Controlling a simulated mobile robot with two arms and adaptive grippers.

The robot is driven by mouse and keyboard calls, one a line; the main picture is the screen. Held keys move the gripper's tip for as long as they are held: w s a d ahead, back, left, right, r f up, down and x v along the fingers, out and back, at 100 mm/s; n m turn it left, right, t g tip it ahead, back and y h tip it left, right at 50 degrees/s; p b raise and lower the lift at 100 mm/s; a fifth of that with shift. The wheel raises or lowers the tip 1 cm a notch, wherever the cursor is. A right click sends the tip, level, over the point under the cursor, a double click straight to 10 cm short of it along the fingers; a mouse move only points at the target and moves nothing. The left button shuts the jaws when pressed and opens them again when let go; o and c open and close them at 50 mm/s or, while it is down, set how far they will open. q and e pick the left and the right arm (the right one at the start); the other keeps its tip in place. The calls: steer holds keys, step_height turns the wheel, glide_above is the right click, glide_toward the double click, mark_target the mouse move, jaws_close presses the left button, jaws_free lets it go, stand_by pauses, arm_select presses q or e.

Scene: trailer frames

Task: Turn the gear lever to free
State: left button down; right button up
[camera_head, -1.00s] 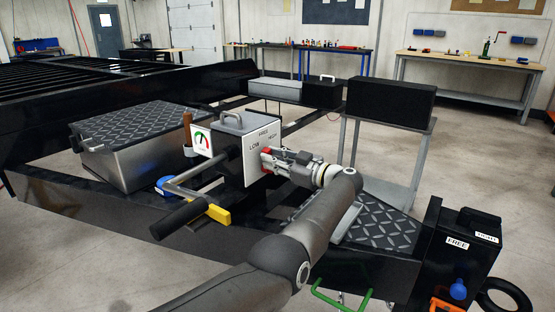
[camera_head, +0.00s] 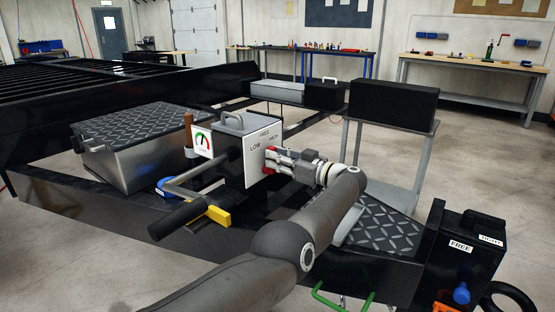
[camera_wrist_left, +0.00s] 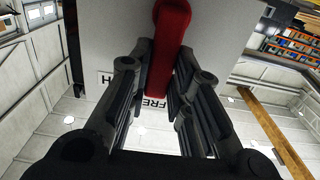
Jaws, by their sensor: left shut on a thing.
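The gear lever (camera_head: 270,160) is red and sits on the white front panel of the gear box (camera_head: 250,165), which carries the labels LOW, FREE and HIGH. In the head view the lever is at the panel's right side, below HIGH, mostly behind my fingers. My left gripper (camera_head: 273,161) is shut on it. In the left wrist view the red lever (camera_wrist_left: 167,45) runs between my fingers (camera_wrist_left: 165,85), and the upside-down FREE label (camera_wrist_left: 154,104) is partly covered. I cannot tell the lever's exact setting. My right gripper is not in view.
A crank with a black handle (camera_head: 176,220) and a yellow block (camera_head: 218,215) stick out at the front left of the box. A tread-plate chest (camera_head: 140,165) stands left. A black box (camera_head: 393,103) on a grey stand is behind right.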

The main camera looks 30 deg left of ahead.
arm_select(q)
steer(key=c, duration=1.3)
jaws_free()
step_height(320, 180, up, 10)
